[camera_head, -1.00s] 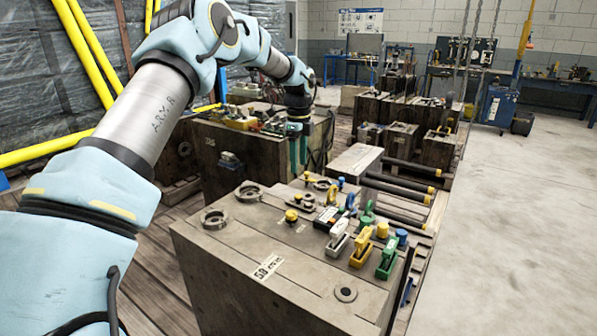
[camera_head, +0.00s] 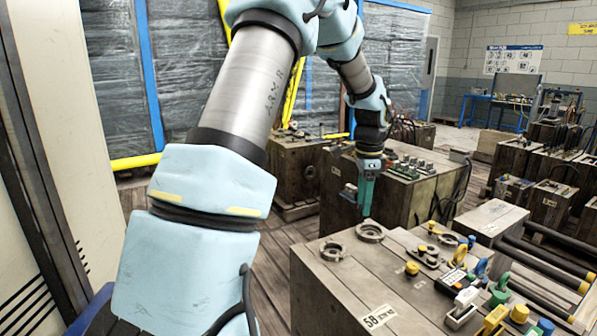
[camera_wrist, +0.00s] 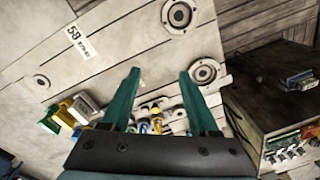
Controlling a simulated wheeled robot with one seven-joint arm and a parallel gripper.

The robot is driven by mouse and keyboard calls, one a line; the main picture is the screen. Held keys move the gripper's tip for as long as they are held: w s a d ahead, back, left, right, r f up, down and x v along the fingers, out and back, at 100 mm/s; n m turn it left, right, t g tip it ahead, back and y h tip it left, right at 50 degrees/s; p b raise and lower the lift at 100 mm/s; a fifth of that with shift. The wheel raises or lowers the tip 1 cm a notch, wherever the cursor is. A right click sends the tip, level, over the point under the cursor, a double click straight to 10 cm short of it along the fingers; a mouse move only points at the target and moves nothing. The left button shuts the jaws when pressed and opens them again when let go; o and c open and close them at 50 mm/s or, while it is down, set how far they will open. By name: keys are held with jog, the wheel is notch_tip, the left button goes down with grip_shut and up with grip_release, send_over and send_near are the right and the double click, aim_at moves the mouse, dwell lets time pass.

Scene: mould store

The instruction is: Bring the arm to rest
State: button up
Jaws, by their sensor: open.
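My gripper (camera_head: 366,196) hangs from my light blue arm with its green fingers pointing down, above the far left part of the near mould block (camera_head: 335,300). In the wrist view the two green fingers (camera_wrist: 160,95) stand apart with nothing held between them. The near block's top (camera_wrist: 120,40) lies below them, with a label, round recesses and coloured fittings. How high the fingertips are above the block is hard to tell.
A darker block (camera_head: 408,200) with fittings stands behind the gripper. Coloured clamps (camera_head: 490,300) sit at the near block's right side. Black rollers (camera_head: 550,262) lie to the right. Plastic-wrapped racking (camera_head: 185,70) lines the back left. Wooden floor (camera_head: 270,270) shows left of the near block.

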jog(key=s+a+n+p, duration=0.1)
jog(key=s+a+n, duration=0.7)
jog(key=a, duration=0.4)
jog(key=s+a+r+n+t+p, duration=0.1)
jog(key=s+a+n, duration=0.8)
jog(key=a, duration=0.3)
jog(key=shift+s, duration=0.4)
